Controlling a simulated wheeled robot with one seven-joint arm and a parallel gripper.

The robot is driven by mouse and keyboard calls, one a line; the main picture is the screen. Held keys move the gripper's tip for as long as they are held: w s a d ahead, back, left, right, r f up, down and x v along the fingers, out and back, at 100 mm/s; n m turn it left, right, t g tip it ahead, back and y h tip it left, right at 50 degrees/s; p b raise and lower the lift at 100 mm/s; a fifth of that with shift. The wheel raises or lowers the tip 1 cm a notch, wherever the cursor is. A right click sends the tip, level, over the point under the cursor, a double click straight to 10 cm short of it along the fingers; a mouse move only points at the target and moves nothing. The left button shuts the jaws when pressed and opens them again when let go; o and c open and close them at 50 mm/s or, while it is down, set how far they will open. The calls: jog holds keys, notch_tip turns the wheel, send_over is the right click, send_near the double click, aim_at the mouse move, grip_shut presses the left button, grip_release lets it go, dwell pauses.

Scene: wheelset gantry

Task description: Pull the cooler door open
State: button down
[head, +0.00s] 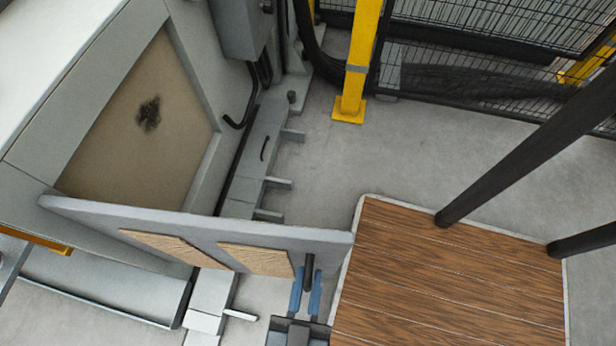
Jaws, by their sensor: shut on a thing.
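The cooler door (200,224) is a grey panel with two tan inset pieces on its near face, seen edge-on from above in the head view. It stands swung out from the grey cabinet, and the opening behind it shows a tan surface with a dark blotch (148,114). A dark upright handle (309,270) is on the near face, close to the door's right end. My gripper (304,290) has blue fingers and is shut on this handle. The lower part of the handle is partly hidden by the fingers.
A wood-planked platform (450,280) with dark posts lies right of the door's free end, very near it in the picture. A yellow post (360,60) and a black mesh fence (470,70) stand at the back. Bare grey floor (320,160) lies between.

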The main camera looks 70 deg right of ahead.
jog(key=c, duration=1.2)
grip_release()
jog(key=shift+s+a+b, duration=0.1)
jog(key=shift+s+a, duration=0.05)
jog(key=shift+a, duration=1.15)
jog(key=shift+s+a+b, duration=0.1)
jog(key=shift+s+a, duration=0.1)
jog(key=shift+a, duration=1.1)
jog(key=shift+s+a+b, duration=0.1)
jog(key=shift+s+a, duration=0.05)
jog(key=shift+a, duration=1.15)
